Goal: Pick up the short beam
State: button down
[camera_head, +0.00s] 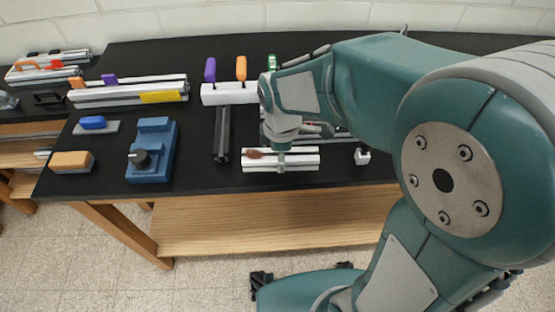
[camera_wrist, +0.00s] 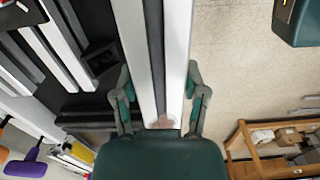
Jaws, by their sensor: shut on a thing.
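The short beam (camera_head: 303,160) is a silver slotted aluminium bar near the front edge of the black bench in the head view. It also fills the middle of the wrist view (camera_wrist: 178,50), running up between my fingers. My gripper (camera_head: 281,159) is shut on the beam across its width. Its two fingers show on either side of the beam in the wrist view (camera_wrist: 160,92). A reddish-brown patch shows on the beam. I cannot tell whether the beam touches the bench, and its underside is hidden.
A black beam (camera_head: 222,134), a blue device with a dark knob (camera_head: 151,151) and an orange-topped block (camera_head: 71,162) lie to the left. Longer silver beams (camera_head: 130,91) lie farther back. A small silver bracket (camera_head: 362,156) is to the right.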

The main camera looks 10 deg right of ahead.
aim_at(293, 157)
jog(key=s+r, duration=0.1)
jog(key=s+d+r, duration=0.1)
jog(key=r, duration=0.1)
jog(key=s+d+r, duration=0.1)
jog(key=s+r, duration=0.1)
jog(key=shift+r, duration=0.1)
jog(key=s+d+r, duration=0.3)
jog(key=s, duration=0.4)
jog(key=shift+s+d+r, duration=0.2)
jog(key=shift+s, duration=0.2)
